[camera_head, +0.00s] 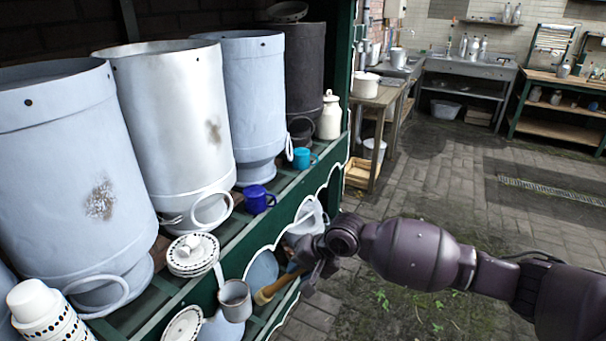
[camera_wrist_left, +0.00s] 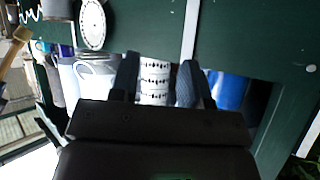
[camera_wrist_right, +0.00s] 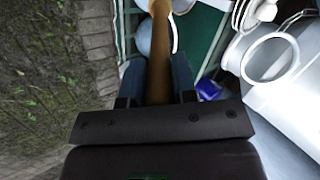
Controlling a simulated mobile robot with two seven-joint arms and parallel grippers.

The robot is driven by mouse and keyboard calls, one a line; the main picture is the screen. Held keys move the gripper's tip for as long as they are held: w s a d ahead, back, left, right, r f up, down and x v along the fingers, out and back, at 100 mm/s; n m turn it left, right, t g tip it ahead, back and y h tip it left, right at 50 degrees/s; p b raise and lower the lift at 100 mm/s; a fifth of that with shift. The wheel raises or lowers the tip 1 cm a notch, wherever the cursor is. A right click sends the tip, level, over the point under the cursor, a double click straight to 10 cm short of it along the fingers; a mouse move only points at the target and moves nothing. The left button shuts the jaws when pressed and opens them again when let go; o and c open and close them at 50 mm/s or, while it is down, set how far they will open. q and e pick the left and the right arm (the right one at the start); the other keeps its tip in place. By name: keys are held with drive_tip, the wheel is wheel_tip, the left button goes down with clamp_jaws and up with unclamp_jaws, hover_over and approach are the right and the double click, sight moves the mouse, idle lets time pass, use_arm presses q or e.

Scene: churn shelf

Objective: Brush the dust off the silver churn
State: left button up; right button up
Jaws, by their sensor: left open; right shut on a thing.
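The silver churn (camera_head: 165,105) stands on the shelf between two pale blue churns, with a brown dust patch (camera_head: 213,132) on its right side. My right gripper (camera_head: 312,268) is shut on the wooden handle of a brush (camera_head: 276,286), low in front of the shelf and apart from the churn. The handle also runs between the fingers in the right wrist view (camera_wrist_right: 160,55); the fingers hide part of it. My left gripper (camera_wrist_left: 160,82) is open and empty, facing patterned cups (camera_wrist_left: 155,75); it is outside the head view.
The left blue churn (camera_head: 65,150) also has a dust patch. Stacked dishes (camera_head: 193,255), a hanging grey mug (camera_head: 235,300), a dark blue mug (camera_head: 258,198) and a teal mug (camera_head: 303,158) crowd the shelf front. The paved floor (camera_head: 450,180) to the right is open.

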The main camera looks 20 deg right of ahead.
use_arm(q)
wheel_tip(320, 180, up, 4)
drive_tip(key=p, duration=0.5)
use_arm(e)
drive_tip(key=w+d+r+m+t+y, duration=0.1)
drive_tip(key=w+d+r+t+y, duration=0.3)
drive_tip(key=r, duration=0.6)
drive_tip(key=w+r+m+t+y, duration=0.1)
drive_tip(key=w+r+t+y, duration=0.15)
drive_tip(key=r+t, duration=0.55)
use_arm(q)
drive_tip(key=f+b, duration=0.2)
drive_tip(key=s+f+b, duration=0.1)
drive_tip(key=f+b, duration=0.1)
drive_tip(key=shift+a+f, duration=0.1)
drive_tip(key=shift+f, duration=0.2)
use_arm(e)
drive_tip(key=w+a+r+g, duration=0.2)
drive_tip(key=w+a, duration=0.1)
drive_tip(key=w, duration=0.2)
drive_tip(key=shift+a+h, duration=0.35)
drive_tip(key=shift+a, duration=0.05)
use_arm(q)
drive_tip(key=shift+s, duration=0.25)
use_arm(e)
drive_tip(key=shift+s+r, duration=0.1)
